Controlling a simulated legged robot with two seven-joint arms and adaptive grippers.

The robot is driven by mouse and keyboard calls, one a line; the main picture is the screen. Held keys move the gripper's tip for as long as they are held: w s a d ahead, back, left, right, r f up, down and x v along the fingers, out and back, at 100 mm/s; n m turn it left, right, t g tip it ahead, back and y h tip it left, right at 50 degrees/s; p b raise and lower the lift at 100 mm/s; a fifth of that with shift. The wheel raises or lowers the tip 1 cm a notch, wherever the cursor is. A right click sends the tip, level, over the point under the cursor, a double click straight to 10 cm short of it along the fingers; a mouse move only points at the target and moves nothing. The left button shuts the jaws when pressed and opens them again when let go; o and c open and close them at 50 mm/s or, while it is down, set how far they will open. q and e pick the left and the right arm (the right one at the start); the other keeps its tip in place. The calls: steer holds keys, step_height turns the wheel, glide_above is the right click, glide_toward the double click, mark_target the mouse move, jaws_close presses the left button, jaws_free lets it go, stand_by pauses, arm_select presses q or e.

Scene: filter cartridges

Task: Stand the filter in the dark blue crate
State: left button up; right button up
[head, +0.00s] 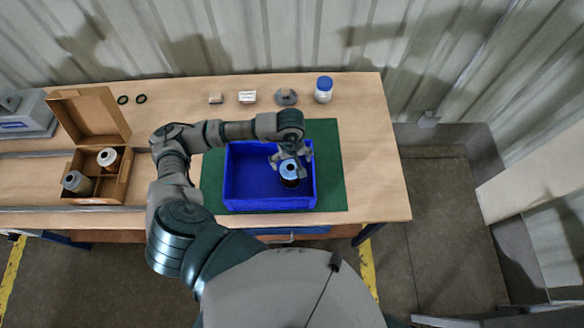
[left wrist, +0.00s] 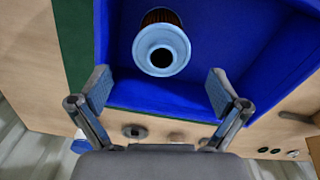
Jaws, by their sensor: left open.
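The filter (head: 289,171), with a light blue ring-shaped end cap and dark centre hole, stands upright in the right part of the dark blue crate (head: 252,204). In the left wrist view the filter (left wrist: 161,47) shows its cap and a little brown pleated side; the crate's blue floor and walls (left wrist: 225,35) surround it. My left gripper (head: 288,155) is over the crate's right side, close to the filter. In the left wrist view my left gripper (left wrist: 160,80) is open, its fingers wide apart and clear of the filter. My right gripper is out of view.
The crate sits on a green mat (head: 332,185). An open cardboard box (head: 127,178) with two filters stands at the left. The table's right end is clear.

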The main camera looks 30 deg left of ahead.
arm_select(q)
steer(key=r, duration=0.4)
steer(key=shift+a+r, duration=0.1)
steer(key=shift+a, duration=0.2)
steer(key=shift+r, duration=0.2)
steer(key=shift+d+r, duration=0.1)
steer(key=shift+r, duration=0.05)
steer(key=shift+d, duration=0.1)
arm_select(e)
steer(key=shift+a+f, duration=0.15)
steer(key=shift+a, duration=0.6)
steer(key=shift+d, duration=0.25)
